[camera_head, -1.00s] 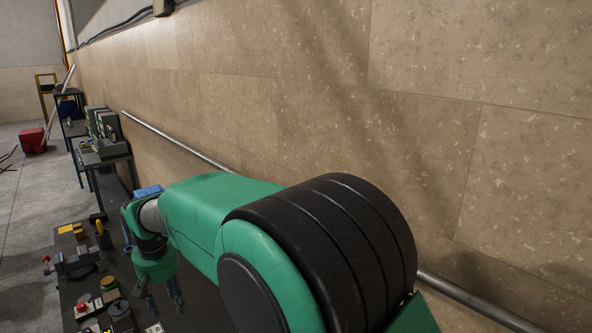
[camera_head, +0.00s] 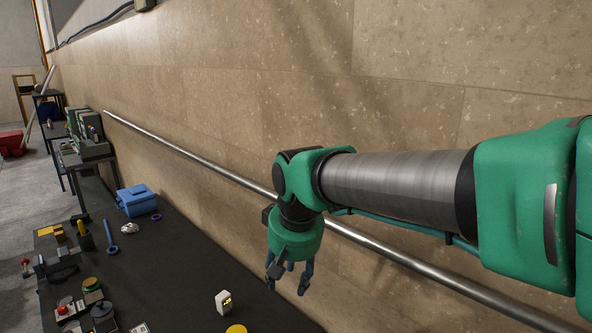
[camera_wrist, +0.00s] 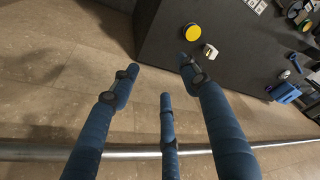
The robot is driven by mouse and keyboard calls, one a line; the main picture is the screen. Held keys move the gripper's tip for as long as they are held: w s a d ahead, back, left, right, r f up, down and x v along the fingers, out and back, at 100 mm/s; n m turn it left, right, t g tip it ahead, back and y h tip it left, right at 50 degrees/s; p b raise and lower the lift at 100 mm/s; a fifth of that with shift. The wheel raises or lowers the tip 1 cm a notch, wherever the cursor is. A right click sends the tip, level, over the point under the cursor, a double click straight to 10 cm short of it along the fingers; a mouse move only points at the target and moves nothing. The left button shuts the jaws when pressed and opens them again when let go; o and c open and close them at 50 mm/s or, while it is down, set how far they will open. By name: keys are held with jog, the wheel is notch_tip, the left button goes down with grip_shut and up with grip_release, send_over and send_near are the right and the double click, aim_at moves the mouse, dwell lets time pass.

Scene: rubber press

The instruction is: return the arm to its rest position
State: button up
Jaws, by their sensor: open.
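My gripper (camera_head: 288,275) hangs at the end of my green and grey arm in the head view, fingers pointing down, near the beige wall and beyond the wall-side edge of the dark table. In the wrist view my gripper (camera_wrist: 160,85) shows its blue fingers spread apart with nothing between them. It is open and empty. The dark table (camera_head: 185,265) lies to the left of the gripper in the head view, and its dark top (camera_wrist: 235,35) shows past the fingertips in the wrist view.
A metal rail (camera_head: 200,168) runs along the wall behind my arm. On the table are a blue toolbox (camera_head: 137,200), a small white device (camera_head: 223,302), a yellow disc (camera_head: 236,329), a blue wrench (camera_head: 112,237) and a red-button box (camera_head: 66,308). The table's middle is fairly clear.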

jog(key=s+d+f+m+t+b, duration=0.1)
jog(key=s+d+f+m, duration=0.1)
jog(key=s+d, duration=0.9)
jog(key=s+d+f+m+t+h+b, duration=0.1)
jog(key=s+d+f, duration=0.3)
jog(key=s+d, duration=0.6)
jog(key=shift+s+d+f+m+b, duration=0.35)
jog(key=shift+d+m+b, duration=0.2)
jog(key=shift+d+m, duration=0.25)
